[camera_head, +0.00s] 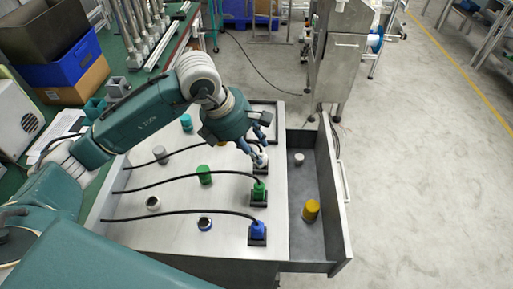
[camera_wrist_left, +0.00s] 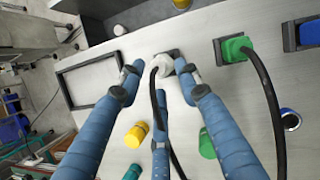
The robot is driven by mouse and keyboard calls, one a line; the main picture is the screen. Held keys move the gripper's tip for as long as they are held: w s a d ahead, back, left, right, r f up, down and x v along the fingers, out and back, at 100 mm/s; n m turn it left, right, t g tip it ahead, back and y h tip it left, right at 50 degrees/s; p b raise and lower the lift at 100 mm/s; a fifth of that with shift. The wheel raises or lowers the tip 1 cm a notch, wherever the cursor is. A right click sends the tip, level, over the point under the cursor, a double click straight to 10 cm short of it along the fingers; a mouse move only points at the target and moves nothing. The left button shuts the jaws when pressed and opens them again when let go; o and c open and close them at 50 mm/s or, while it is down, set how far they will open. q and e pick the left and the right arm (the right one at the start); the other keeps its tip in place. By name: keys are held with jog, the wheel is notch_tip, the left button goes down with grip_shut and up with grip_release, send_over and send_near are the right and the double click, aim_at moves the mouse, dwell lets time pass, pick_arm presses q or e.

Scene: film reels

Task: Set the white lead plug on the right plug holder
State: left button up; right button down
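The white lead plug (camera_head: 263,159) is at the far end of the row of plugs by the table's right edge, with a black cable running from it. In the left wrist view the white plug (camera_wrist_left: 162,64) sits at a black square holder (camera_wrist_left: 175,54), partly hidden by the cable and fingers. Whether it is fully seated I cannot tell. My left gripper (camera_head: 259,148) is over the plug; in the wrist view its fingers (camera_wrist_left: 160,78) stand spread around the plug, with gaps showing. My right gripper is out of view.
A green plug (camera_head: 259,190) and a blue plug (camera_head: 257,231) sit in nearby black holders. A green cylinder (camera_head: 204,174) and a blue-rimmed ring (camera_head: 205,223) stand on the table. The open drawer (camera_head: 335,190) holds a yellow cylinder (camera_head: 311,210) and a grey one (camera_head: 299,159).

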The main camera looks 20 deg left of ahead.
pick_arm(q)
jog(key=p+v, duration=0.3)
jog(key=v, duration=0.5)
dwell(0.4)
dwell(0.4)
